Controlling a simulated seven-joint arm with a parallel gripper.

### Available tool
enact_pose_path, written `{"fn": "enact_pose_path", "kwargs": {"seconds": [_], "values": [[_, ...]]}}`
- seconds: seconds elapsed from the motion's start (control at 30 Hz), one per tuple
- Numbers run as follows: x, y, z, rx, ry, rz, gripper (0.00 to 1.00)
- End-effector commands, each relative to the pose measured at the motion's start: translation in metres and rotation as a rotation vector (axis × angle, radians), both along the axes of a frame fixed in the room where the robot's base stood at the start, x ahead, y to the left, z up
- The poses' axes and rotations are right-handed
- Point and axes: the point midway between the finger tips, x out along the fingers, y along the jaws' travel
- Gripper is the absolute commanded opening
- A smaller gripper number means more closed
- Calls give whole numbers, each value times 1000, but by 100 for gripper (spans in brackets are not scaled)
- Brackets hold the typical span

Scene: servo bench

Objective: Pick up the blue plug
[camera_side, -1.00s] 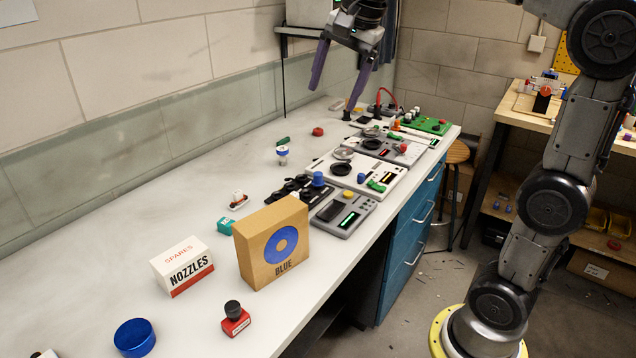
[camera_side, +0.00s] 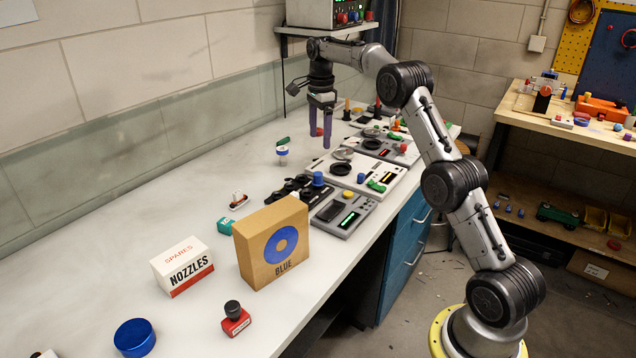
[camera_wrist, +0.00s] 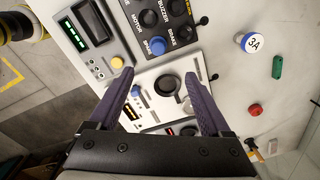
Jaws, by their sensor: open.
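A blue plug (camera_side: 318,179) with a round top stands on the black socket panel (camera_side: 292,190) in the side view. The plug also shows in the wrist view (camera_wrist: 157,45), at the panel's edge, ahead of my fingertips. Its lower part is hidden. My gripper (camera_side: 320,138) points down above the bench, farther back than the plug. In the wrist view, its two purple fingers (camera_wrist: 157,78) are apart with nothing held between them, over the white unit. A smaller blue knob (camera_wrist: 135,90) sits on that unit, near the left finger.
A grey unit with a green display (camera_side: 345,214) stands beside the panel. A white unit with dark dials (camera_side: 355,174) lies behind. A cardboard BLUE box (camera_side: 258,255) stands in front. A "3A" piece (camera_wrist: 252,43) and red knob (camera_wrist: 255,110) are to the right.

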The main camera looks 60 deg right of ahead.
Motion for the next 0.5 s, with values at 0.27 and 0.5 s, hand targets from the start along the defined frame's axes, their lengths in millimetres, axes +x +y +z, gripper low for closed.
{"fn": "enact_pose_path", "kwargs": {"seconds": [0.27, 0.5], "values": [[0, 1, -51, 2, 4, 2, 82], [1, 1, -75, -1, -1, 2, 82]]}}
